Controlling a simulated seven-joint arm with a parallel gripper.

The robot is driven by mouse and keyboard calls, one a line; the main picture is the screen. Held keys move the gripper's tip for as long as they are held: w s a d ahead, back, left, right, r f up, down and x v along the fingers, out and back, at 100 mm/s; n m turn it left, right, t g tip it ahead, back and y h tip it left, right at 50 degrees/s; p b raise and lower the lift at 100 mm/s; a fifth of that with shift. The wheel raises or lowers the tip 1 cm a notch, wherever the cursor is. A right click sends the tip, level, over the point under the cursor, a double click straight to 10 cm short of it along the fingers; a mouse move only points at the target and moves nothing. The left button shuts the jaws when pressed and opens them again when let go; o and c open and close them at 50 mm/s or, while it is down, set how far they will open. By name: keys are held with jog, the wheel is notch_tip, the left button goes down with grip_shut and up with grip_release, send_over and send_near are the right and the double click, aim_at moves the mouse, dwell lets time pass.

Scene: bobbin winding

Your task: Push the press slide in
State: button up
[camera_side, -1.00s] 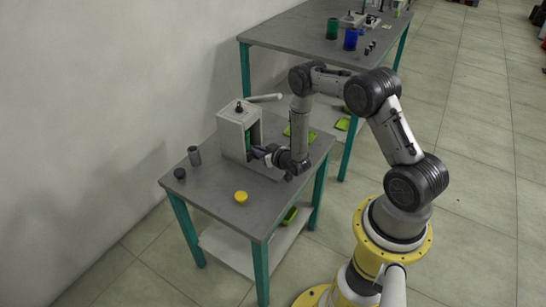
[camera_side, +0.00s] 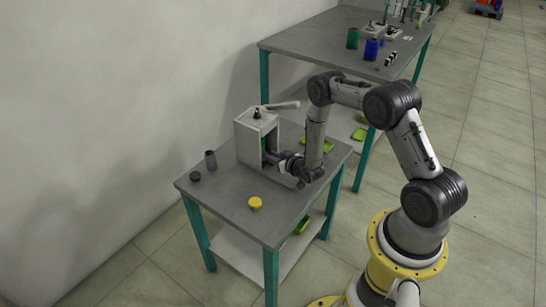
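The press (camera_side: 250,137) is a light grey box with an open front and a lever (camera_side: 283,105) on top. It stands at the back of the small grey table (camera_side: 238,204). My gripper (camera_side: 278,160) is at the press's open front on the right side, with its fingers pointing left into the opening. The slide is hard to make out; it is inside the press or behind my gripper. The fingers are too small and partly hidden to tell whether they are open or shut.
A larger table (camera_side: 318,40) behind holds green and blue containers (camera_side: 372,49). The table's front left is clear.

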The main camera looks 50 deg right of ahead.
jog(key=shift+w+a+r, duration=0.15)
jog(key=shift+w+a, duration=0.05)
jog(key=shift+a, duration=0.05)
jog(key=v, duration=1.4)
jog(key=shift+s+d, duration=0.1)
jog(key=shift+d, duration=0.15)
